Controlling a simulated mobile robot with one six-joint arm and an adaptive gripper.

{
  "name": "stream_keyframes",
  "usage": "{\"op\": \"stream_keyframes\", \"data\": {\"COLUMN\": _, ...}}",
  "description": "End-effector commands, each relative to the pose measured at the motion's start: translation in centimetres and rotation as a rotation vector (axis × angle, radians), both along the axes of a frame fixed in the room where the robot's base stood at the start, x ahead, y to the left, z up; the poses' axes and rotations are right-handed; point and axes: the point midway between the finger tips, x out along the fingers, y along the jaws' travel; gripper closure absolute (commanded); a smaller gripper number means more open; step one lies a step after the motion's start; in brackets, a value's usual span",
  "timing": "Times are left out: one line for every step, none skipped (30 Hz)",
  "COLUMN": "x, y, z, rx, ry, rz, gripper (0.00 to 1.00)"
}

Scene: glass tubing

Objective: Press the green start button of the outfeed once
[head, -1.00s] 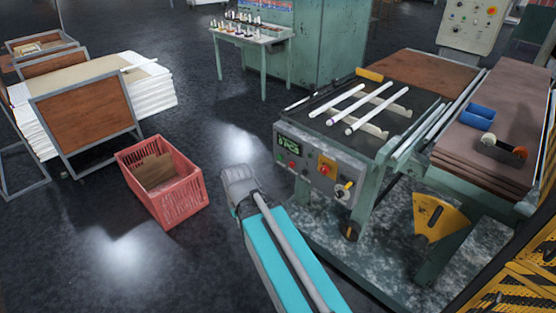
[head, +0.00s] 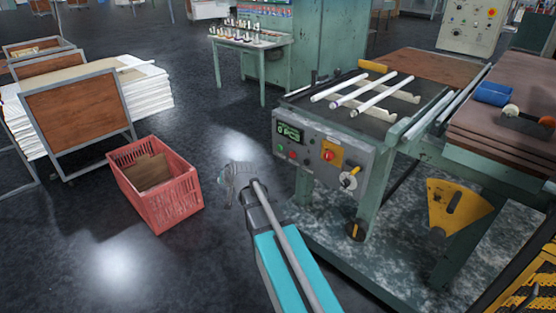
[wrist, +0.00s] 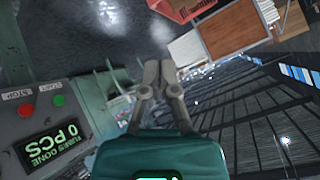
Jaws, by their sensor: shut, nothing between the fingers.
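The outfeed's grey control panel (head: 318,166) is on the front of the roller table in the head view. Its green start button (head: 280,147) is below the lit display (head: 289,132), beside a red button (head: 292,155). In the wrist view, the green button (wrist: 58,100) labelled START is at the left, next to the red STOP button (wrist: 26,110). The display (wrist: 54,143) there reads 0 PCS. My gripper (head: 229,178) is shut and empty, left of the panel and apart from it. Its fingers (wrist: 160,66) also show in the wrist view, right of the buttons.
A yellow plate with a red button (head: 328,153) and a rotary switch (head: 349,181) are on the same panel. White tubes (head: 362,91) lie on top. A red crate (head: 157,188) stands on the floor to the left. Open floor lies between crate and machine.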

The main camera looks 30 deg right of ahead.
Motion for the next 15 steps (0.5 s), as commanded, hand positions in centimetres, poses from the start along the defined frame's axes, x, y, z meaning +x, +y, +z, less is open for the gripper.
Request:
{"op": "stream_keyframes", "data": {"x": 1.4, "y": -0.5, "z": -1.5, "rx": 0.018, "ry": -0.041, "rz": -0.023, "gripper": 1.00}}
{"op": "stream_keyframes", "data": {"x": 2.1, "y": -0.8, "z": -1.7, "rx": 0.029, "ry": -0.067, "rz": -0.037, "gripper": 1.00}}
{"op": "stream_keyframes", "data": {"x": 3.0, "y": -1.2, "z": -1.9, "rx": 0.043, "ry": -0.101, "rz": -0.056, "gripper": 1.00}}
{"op": "stream_keyframes", "data": {"x": 3.6, "y": -1.5, "z": -2.1, "rx": 0.055, "ry": -0.128, "rz": -0.070, "gripper": 1.00}}
{"op": "stream_keyframes", "data": {"x": 4.2, "y": -1.8, "z": -2.2, "rx": 0.065, "ry": -0.152, "rz": -0.085, "gripper": 1.00}}
{"op": "stream_keyframes", "data": {"x": 5.0, "y": -2.2, "z": -2.4, "rx": 0.080, "ry": -0.187, "rz": -0.105, "gripper": 1.00}}
{"op": "stream_keyframes", "data": {"x": 5.6, "y": -2.6, "z": -2.6, "rx": 0.090, "ry": -0.212, "rz": -0.120, "gripper": 1.00}}
{"op": "stream_keyframes", "data": {"x": 6.2, "y": -2.9, "z": -2.8, "rx": 0.102, "ry": -0.237, "rz": -0.135, "gripper": 1.00}}
{"op": "stream_keyframes", "data": {"x": 6.9, "y": -3.4, "z": -3.0, "rx": 0.115, "ry": -0.272, "rz": -0.156, "gripper": 1.00}}
{"op": "stream_keyframes", "data": {"x": 7.5, "y": -3.8, "z": -3.1, "rx": 0.127, "ry": -0.296, "rz": -0.172, "gripper": 1.00}}
{"op": "stream_keyframes", "data": {"x": 8.0, "y": -4.3, "z": -3.3, "rx": 0.139, "ry": -0.321, "rz": -0.189, "gripper": 1.00}}
{"op": "stream_keyframes", "data": {"x": 8.7, "y": -4.9, "z": -3.4, "rx": 0.151, "ry": -0.355, "rz": -0.212, "gripper": 1.00}}
{"op": "stream_keyframes", "data": {"x": 9.1, "y": -5.3, "z": -3.6, "rx": 0.163, "ry": -0.380, "rz": -0.229, "gripper": 1.00}}
{"op": "stream_keyframes", "data": {"x": 9.6, "y": -5.8, "z": -3.7, "rx": 0.173, "ry": -0.405, "rz": -0.246, "gripper": 1.00}}
{"op": "stream_keyframes", "data": {"x": 10.2, "y": -6.4, "z": -3.9, "rx": 0.186, "ry": -0.437, "rz": -0.269, "gripper": 1.00}}
